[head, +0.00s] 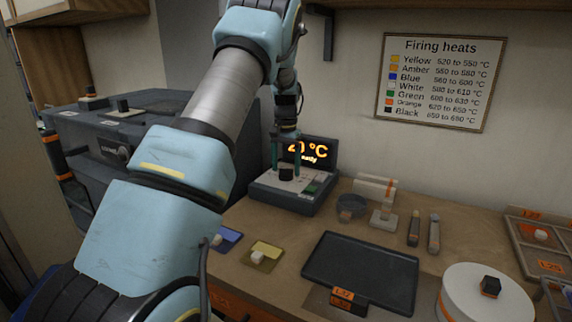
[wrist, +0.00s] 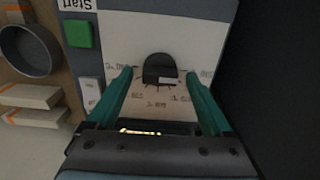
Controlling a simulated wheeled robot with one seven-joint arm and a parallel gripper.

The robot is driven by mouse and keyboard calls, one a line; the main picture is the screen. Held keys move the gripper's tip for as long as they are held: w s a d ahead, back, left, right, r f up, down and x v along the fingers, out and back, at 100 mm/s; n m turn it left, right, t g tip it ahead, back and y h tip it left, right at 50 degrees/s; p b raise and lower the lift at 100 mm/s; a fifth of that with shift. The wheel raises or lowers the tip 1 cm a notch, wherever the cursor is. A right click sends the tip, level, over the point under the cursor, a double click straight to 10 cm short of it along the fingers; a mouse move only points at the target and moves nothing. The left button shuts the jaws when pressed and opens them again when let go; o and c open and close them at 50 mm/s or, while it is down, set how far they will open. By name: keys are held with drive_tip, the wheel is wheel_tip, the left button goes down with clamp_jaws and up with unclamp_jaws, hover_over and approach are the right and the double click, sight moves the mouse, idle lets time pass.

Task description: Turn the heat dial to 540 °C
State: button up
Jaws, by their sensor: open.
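The heat dial (wrist: 159,70) is a dark knob on the light top of the control unit, with small scale marks and writing around it that I cannot read. It also shows in the head view (head: 286,174). My gripper (wrist: 158,78) points down over the dial, its two teal fingers open on either side with gaps between. In the head view my gripper (head: 287,166) is above the control unit (head: 290,203). The display (head: 318,152) glows orange and ends in "0 °C"; my gripper hides its first digits. A green Start button (wrist: 80,34) is beside the dial.
A "Firing heats" chart (head: 441,82) hangs on the wall. A dark tray (head: 362,268) lies in front of the unit. A small bowl (head: 351,206) and pale blocks (head: 374,188) stand to its right. A large dark kiln (head: 150,140) is at left.

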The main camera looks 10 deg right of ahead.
clamp_jaws()
idle(0.7)
drive_tip(key=shift+m, duration=0.3)
drive_tip(key=shift+m+b, duration=0.5)
drive_tip(key=shift+m, duration=2.1)
drive_tip(key=shift+d, duration=0.1)
unclamp_jaws()
